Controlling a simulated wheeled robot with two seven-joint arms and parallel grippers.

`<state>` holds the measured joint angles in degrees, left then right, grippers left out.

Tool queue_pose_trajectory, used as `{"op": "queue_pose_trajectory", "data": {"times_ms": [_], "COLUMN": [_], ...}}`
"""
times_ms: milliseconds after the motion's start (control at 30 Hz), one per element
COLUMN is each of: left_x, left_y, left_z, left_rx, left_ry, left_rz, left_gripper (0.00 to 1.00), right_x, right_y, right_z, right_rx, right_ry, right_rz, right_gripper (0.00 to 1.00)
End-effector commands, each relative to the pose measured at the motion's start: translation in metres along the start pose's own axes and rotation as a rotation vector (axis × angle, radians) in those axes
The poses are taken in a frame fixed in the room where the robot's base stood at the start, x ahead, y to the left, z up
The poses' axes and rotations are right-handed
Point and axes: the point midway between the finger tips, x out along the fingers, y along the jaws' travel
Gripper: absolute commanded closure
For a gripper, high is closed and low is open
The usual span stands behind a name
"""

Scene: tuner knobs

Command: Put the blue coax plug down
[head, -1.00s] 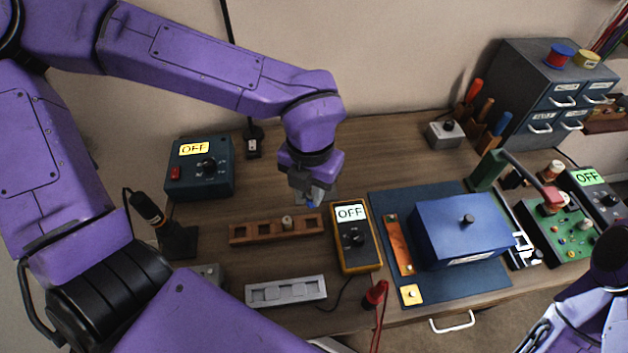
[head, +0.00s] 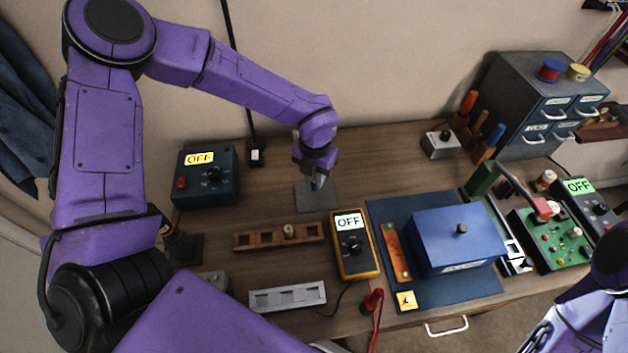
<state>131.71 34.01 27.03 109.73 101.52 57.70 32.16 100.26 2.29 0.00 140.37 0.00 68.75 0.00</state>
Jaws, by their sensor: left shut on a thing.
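My left gripper (head: 314,186) points down over the back middle of the bench. It is shut on the blue coax plug (head: 315,184), of which only a small blue bit shows between the fingers. Below it is a small grey pad (head: 317,203) on the bench. I cannot tell whether the plug touches the pad. My right arm shows at the lower right edge; its gripper jaws are not visible.
A wooden rack (head: 262,240) with a pale knob and a yellow multimeter (head: 356,262) stand in front. A dark teal box (head: 206,192) reading OFF is left. A blue box (head: 437,243) sits on a dark mat (head: 482,280).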

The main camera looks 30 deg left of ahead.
Motion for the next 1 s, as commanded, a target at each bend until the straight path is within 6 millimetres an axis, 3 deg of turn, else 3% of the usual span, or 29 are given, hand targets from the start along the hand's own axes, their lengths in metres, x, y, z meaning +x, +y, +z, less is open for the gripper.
{"op": "queue_pose_trajectory", "data": {"times_ms": [200,533,567,600,633,1000], "left_x": [0.030,0.037,0.036,0.035,0.035,0.026], "left_y": [0.000,0.000,0.000,0.000,0.000,0.000], "left_z": [0.001,0.001,0.001,0.001,0.001,0.002], "left_rx": [0.001,0.000,0.000,0.000,0.000,-0.001], "left_ry": [0.002,0.001,0.001,0.001,0.001,-0.002], "left_rz": [0.002,0.000,0.000,0.000,0.000,0.000], "left_gripper": [1.00,1.00,0.73,0.60,0.54,0.54], "right_x": [-0.014,-0.009,-0.009,-0.010,-0.010,-0.010], "right_y": [0.001,0.001,0.001,0.001,0.001,0.001], "right_z": [-0.006,-0.004,-0.004,-0.004,-0.004,-0.004], "right_rx": [0.000,0.000,0.000,0.000,0.000,0.000], "right_ry": [0.000,0.000,0.000,0.000,0.000,0.000], "right_rz": [0.000,0.000,0.000,0.000,0.000,0.000], "right_gripper": [0.57,0.57,0.57,0.57,0.57,0.57]}}
